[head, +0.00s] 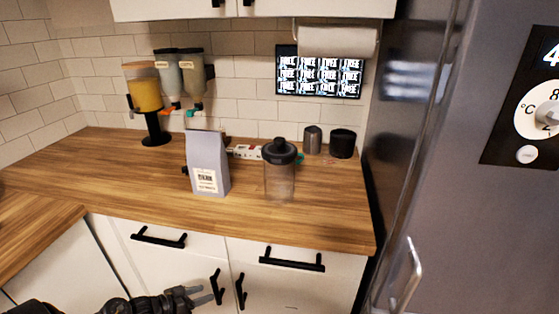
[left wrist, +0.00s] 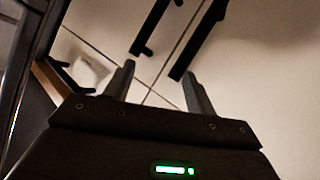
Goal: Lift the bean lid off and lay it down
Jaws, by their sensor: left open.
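A clear jar (head: 279,182) stands upright on the wooden counter in the head view, right of a grey bag. A black lid (head: 279,152) with a raised knob sits on top of it. I take this as the bean lid; no other lidded bean container is plain to see. My left gripper (head: 204,294) is low in front of the cabinet doors, below the counter top and well away from the jar. In the left wrist view its two fingers (left wrist: 159,72) are apart with nothing between them. My right gripper is in neither view.
The grey bag (head: 207,165) stands left of the jar. A dark grey canister (head: 312,140) and a black canister (head: 342,143) stand behind it to the right. Dispensers (head: 147,92) line the back left. The left counter (head: 80,180) is bare. Black handles (head: 292,260) stick out below.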

